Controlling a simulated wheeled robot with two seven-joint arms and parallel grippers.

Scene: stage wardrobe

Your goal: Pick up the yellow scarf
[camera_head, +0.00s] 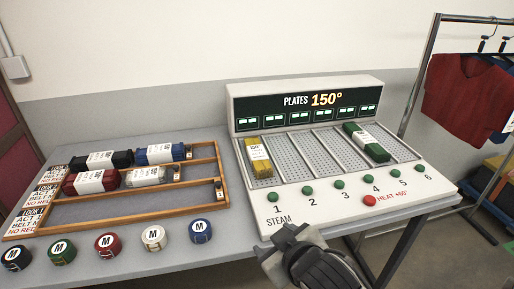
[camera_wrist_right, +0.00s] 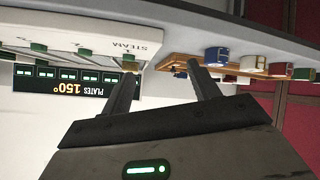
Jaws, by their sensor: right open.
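The yellow scarf (camera_head: 258,165), rolled and with a white paper label, lies on the leftmost plate, number 1, of the white steam machine (camera_head: 420,188). My right gripper (camera_head: 291,236) is at the machine's front edge in the head view, in front of and apart from the scarf. In the right wrist view its two fingers (camera_wrist_right: 165,90) are spread with nothing between them. A small yellow patch shows beyond one fingertip there, too small to be sure of. My left gripper is not in view.
A green scarf (camera_head: 369,146) lies on another plate. Green buttons and a red heat button (camera_head: 369,201) line the machine's front. A wooden rack (camera_head: 130,209) of rolled scarves stands left, with several belt rolls (camera_head: 107,245) before it. A clothes rail (camera_head: 419,80) stands right.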

